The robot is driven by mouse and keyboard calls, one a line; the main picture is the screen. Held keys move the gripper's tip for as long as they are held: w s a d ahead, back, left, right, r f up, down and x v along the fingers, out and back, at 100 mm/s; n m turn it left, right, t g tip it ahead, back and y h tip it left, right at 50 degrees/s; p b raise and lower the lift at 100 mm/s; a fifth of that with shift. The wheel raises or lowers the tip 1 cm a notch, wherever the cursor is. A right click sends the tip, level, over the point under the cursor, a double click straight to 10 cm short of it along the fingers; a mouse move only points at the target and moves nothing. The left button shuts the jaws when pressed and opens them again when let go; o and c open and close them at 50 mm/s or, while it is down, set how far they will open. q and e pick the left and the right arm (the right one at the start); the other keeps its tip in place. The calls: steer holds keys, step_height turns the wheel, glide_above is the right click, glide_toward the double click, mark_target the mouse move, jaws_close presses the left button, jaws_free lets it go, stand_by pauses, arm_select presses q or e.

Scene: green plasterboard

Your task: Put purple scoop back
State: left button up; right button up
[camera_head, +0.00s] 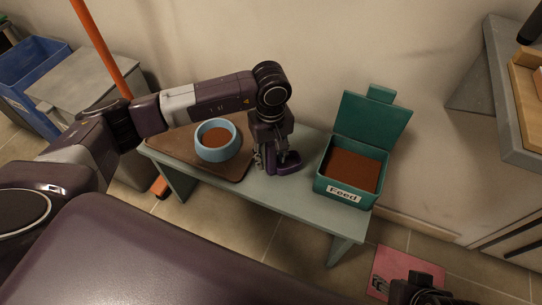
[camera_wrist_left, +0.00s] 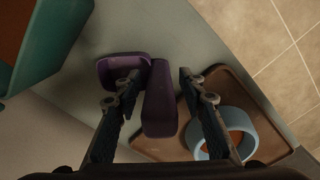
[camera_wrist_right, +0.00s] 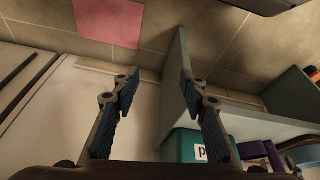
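The purple scoop (camera_head: 287,166) lies on the green bench, between the feed box and the brown board. In the left wrist view its handle (camera_wrist_left: 160,108) is between the two fingers and its scoop end is by the left fingertip. My left gripper (camera_head: 262,158) is low over the bench at the scoop, its fingers apart. Its left finger (camera_wrist_left: 155,82) overlaps the scoop in view; contact cannot be told. The open teal feed box (camera_head: 345,190) holds brown feed. My right gripper (camera_head: 418,285) is empty and open, away from the scoop; its fingers show in the right wrist view (camera_wrist_right: 165,85).
A blue bowl (camera_head: 216,153) with brown feed stands on a brown board (camera_head: 180,150) at the bench's left. The bench (camera_head: 300,200) is bare in front of the scoop. A pink mat (camera_head: 395,262) lies on the floor. A grey shelf (camera_head: 487,95) juts out at the right.

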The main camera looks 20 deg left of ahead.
arm_select(q)
steer(key=shift+r, duration=0.15)
step_height(320, 180, up, 11)
steer(key=shift+p, duration=1.1)
steer(key=shift+r, duration=0.5)
arm_select(e)
steer(key=shift+s+d+r+g, duration=0.15)
steer(key=shift+s+r+g, duration=0.25)
steer(key=shift+s, duration=0.25)
steer(key=shift+w+r, duration=0.15)
